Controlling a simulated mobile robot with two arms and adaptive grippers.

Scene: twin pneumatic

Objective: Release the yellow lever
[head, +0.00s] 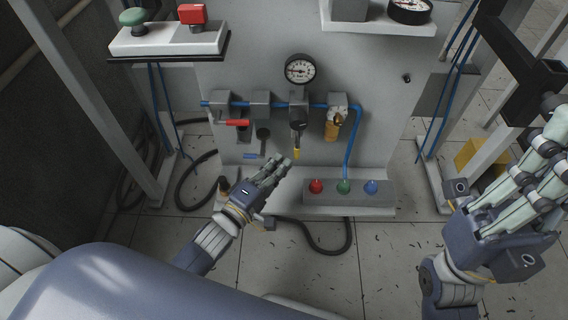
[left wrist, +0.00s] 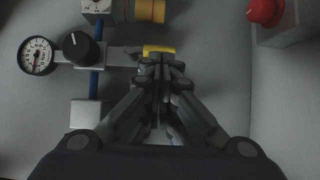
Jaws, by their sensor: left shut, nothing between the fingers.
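The yellow lever (head: 297,153) hangs down below the regulator block under the pressure gauge, on the upright panel. In the left wrist view its yellow end (left wrist: 158,49) lies just past my fingertips. My left gripper (head: 284,162) is shut and empty, just below and left of the yellow lever. In the left wrist view its fingertips (left wrist: 163,64) meet right beside the yellow end. I cannot tell whether they touch it. My right gripper (head: 550,165) is at the right edge, away from the panel, with its fingertips partly cut off.
A red lever (head: 237,123) and a blue lever (head: 254,156) are left of the yellow one. The gauge (head: 300,69) is above. A box with red, green and blue buttons (head: 343,199) is below right. A black hose (head: 322,250) lies on the floor.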

